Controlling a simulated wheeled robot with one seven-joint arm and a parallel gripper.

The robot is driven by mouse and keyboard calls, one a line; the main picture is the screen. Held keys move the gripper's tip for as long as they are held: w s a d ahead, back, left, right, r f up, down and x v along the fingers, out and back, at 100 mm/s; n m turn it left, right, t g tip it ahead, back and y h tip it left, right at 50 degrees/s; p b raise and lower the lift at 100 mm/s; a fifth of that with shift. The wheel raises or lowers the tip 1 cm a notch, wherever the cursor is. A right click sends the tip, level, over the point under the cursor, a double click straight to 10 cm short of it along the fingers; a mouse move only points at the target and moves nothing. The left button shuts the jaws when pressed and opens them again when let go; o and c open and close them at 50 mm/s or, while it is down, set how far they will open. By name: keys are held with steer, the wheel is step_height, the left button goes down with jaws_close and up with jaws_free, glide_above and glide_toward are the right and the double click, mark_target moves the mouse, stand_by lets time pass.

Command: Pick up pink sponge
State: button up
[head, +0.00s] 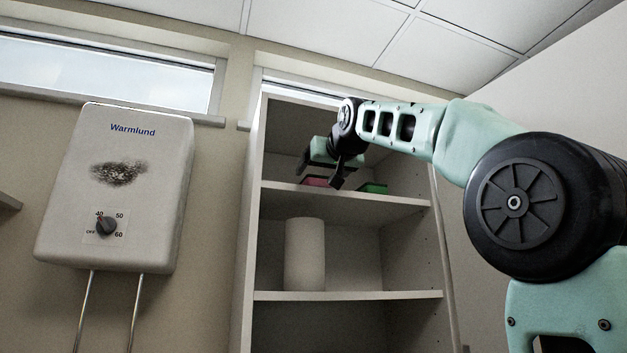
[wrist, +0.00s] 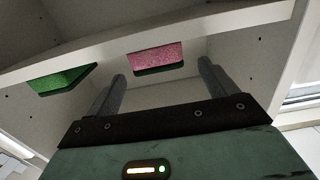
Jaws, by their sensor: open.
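The pink sponge (wrist: 156,57) has a dark green underside and lies on a shelf, showing between my finger tips in the wrist view. In the head view the pink sponge (head: 316,181) is partly hidden behind my gripper (head: 337,178). My gripper (wrist: 160,80) is open, with two dark fingers apart and nothing between them. The fingers point toward the sponge but stop short of it. A green sponge (wrist: 62,80) lies to the left in the wrist view and to the right in the head view (head: 373,188).
The open shelf unit (head: 345,296) has side walls close around my gripper and a shelf edge (head: 345,202) below the sponges. A white cylinder (head: 305,254) stands on the shelf below. A water heater (head: 117,190) hangs on the wall at left.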

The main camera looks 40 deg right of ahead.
steer(key=p+x, duration=0.4)
steer(key=x, duration=0.1)
steer(key=shift+w+d+r, duration=0.2)
steer(key=shift+w+d, duration=0.05)
steer(key=shift+w, duration=0.1)
steer(key=shift+w+d+f, duration=0.15)
steer(key=shift+w+d, duration=0.1)
steer(key=shift+w, duration=0.25)
steer(key=c, duration=1.1)
